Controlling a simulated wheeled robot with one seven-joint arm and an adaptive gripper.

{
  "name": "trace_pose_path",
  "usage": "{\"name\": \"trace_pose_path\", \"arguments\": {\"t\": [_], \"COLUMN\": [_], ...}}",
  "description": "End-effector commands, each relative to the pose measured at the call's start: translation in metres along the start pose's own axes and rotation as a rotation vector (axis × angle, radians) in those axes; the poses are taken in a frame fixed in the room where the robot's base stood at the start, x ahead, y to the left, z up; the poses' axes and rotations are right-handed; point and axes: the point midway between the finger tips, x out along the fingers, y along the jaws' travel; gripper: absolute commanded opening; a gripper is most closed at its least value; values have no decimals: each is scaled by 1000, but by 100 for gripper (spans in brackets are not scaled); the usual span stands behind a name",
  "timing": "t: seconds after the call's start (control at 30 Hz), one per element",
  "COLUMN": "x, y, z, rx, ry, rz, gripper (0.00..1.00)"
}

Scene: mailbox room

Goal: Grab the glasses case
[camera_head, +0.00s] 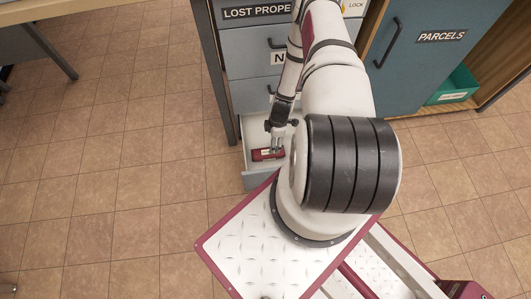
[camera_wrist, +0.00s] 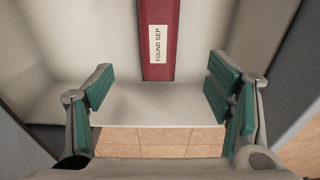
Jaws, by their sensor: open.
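The glasses case looks like a dark red, narrow case with a white label reading "FOUND SEP" (camera_wrist: 159,62). It lies in an open pale drawer (camera_head: 252,180), and in the head view the red case (camera_head: 261,155) is partly covered by my gripper. My gripper (camera_head: 276,143) reaches down into the drawer over the case. In the wrist view my gripper (camera_wrist: 160,88) is open, with green pads wide apart on either side of the case's line. Nothing is between the pads, and the case's upper end runs out of the frame.
The drawer's front wall (camera_wrist: 160,105) and side walls stand close around my gripper. Above are closed drawers marked "LOST PROPE" (camera_head: 257,12). A blue "PARCELS" door (camera_head: 425,50) and a green bin (camera_head: 455,85) are to the right.

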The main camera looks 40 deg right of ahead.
Motion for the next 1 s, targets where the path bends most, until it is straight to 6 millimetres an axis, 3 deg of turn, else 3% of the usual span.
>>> {"name": "trace_pose_path", "arguments": {"t": [0.1,0.3,0.57,0.83,1.0], "x": [28,59,76,113,120], "y": [-1,0,0,2,3], "z": [-1,-1,-1,-3,-4], "rx": [1,0,1,2,1], "ry": [1,0,0,1,0], "rz": [-2,-1,-1,-2,0], "gripper": [73,73,73,73,73]}}
